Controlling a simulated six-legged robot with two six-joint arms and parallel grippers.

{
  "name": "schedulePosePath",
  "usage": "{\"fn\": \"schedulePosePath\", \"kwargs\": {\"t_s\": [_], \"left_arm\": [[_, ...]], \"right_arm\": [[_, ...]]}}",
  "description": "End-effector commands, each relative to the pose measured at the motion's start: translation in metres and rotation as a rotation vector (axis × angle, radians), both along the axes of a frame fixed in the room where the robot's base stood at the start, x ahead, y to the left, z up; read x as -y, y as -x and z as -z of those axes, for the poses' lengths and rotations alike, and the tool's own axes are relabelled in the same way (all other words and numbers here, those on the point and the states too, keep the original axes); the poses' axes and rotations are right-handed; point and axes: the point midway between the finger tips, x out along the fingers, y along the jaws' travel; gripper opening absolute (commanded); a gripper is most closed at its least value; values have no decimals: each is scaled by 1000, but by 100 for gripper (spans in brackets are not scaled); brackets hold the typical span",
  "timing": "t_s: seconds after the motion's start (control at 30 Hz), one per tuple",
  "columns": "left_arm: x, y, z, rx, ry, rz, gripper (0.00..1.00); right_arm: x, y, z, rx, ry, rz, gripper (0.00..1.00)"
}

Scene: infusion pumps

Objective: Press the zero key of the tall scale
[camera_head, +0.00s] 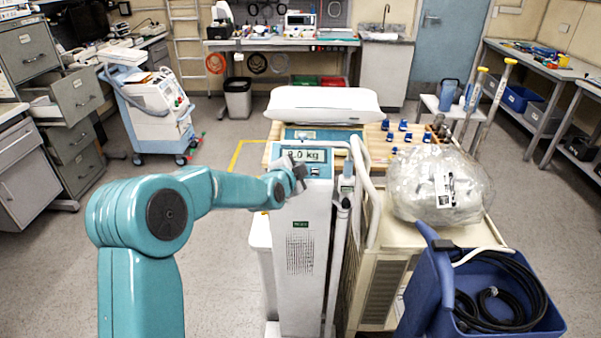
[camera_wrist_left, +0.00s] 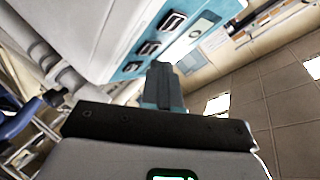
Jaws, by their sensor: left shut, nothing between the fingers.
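The tall scale (camera_head: 302,240) stands upright in the head view, a white column with a teal head panel and a lit display (camera_head: 303,155) showing a kg reading whose first digit I cannot read surely. My left gripper (camera_head: 299,172) is at the left edge of that panel, just below the display, and partly hides it. In the left wrist view the closed fingers (camera_wrist_left: 163,82) are empty and point toward the teal key strip with several dark keys (camera_wrist_left: 150,47). I cannot tell which is the zero key, or whether the fingertips touch the panel. My right gripper is not in view.
A white baby-scale tray (camera_head: 323,103) is behind the column. A plastic-wrapped bundle (camera_head: 438,188) sits on a cream cabinet to the right, with a blue bin (camera_head: 425,290) of black cables in front. Pale tubes (camera_head: 362,190) run close beside the column's right. Floor to the left is open.

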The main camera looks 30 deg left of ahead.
Motion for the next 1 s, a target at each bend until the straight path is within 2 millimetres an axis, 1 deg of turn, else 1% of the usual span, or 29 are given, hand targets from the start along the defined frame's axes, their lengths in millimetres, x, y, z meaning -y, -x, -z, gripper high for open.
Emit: {"fn": "schedulePosePath", "kwargs": {"t_s": [0.07,0.47,1.0], "left_arm": [[-1,-1,5,0,0,0,0],[-1,-1,4,-1,0,1,0],[-3,-4,10,0,0,0,0]], "right_arm": [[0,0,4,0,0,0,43],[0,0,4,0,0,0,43],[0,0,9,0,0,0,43]]}}
